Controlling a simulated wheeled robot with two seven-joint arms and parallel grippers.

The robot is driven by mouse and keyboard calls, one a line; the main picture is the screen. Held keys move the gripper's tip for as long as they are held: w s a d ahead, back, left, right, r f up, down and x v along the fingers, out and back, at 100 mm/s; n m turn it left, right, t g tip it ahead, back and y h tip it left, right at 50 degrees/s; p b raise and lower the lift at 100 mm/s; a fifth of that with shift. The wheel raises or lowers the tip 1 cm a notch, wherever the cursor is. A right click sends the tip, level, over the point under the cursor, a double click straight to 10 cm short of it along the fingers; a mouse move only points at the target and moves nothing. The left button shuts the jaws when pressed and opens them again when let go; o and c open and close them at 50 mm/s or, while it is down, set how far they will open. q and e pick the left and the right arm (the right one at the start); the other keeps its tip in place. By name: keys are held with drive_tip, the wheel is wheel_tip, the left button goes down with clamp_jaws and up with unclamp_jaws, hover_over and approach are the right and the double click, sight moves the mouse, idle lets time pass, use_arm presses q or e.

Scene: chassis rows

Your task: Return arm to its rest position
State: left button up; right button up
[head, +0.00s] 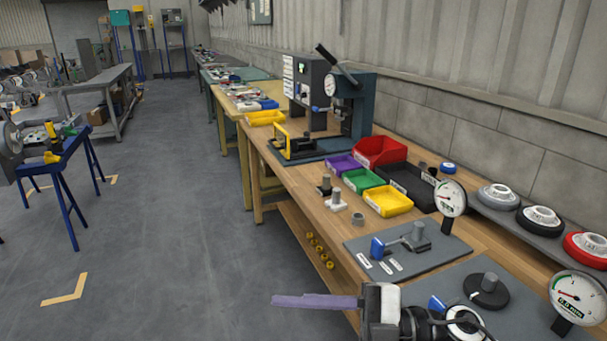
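My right gripper (290,301) shows at the bottom of the head view. Its arm comes in from the lower right, in black and white, and a long flat purple-grey finger points left over the floor beside the bench. I see it edge-on, so I cannot tell whether a second finger lies behind it or whether it is open or shut. No object shows at its tip. My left arm and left gripper are not in view.
The wooden bench (262,150) runs along the wall, with a grey fixture plate (372,240), dial gauge (450,198), yellow bin (388,201), red bin (379,152) and lever press (350,100) on it. A blue stand (68,160) is at left. Open floor (165,230) lies between.

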drive_tip(key=w+d+f+m+t+h, duration=0.2)
drive_tip(key=d+f+m+t+h, duration=0.35)
drive_tip(key=f+m+t, duration=0.35)
drive_tip(key=w+d+f+m+t+h, duration=0.2)
drive_tip(key=d+f+m+t+h, duration=0.4)
drive_tip(key=m, duration=0.5)
drive_tip(key=s+d+f+m+g+h, duration=0.2)
drive_tip(key=s+d+f+g, duration=0.1)
drive_tip(key=s+f, duration=0.5)
drive_tip(key=s+d+f+m+g+h, duration=0.2)
drive_tip(key=s+d+f+m+g, duration=0.1)
drive_tip(key=s+f, duration=0.6)
wheel_tip(320, 180, down, 2)
drive_tip(key=shift+s+d+f+g, duration=0.25)
drive_tip(key=shift+d+g, duration=0.1)
drive_tip(key=shift+g, duration=0.25)
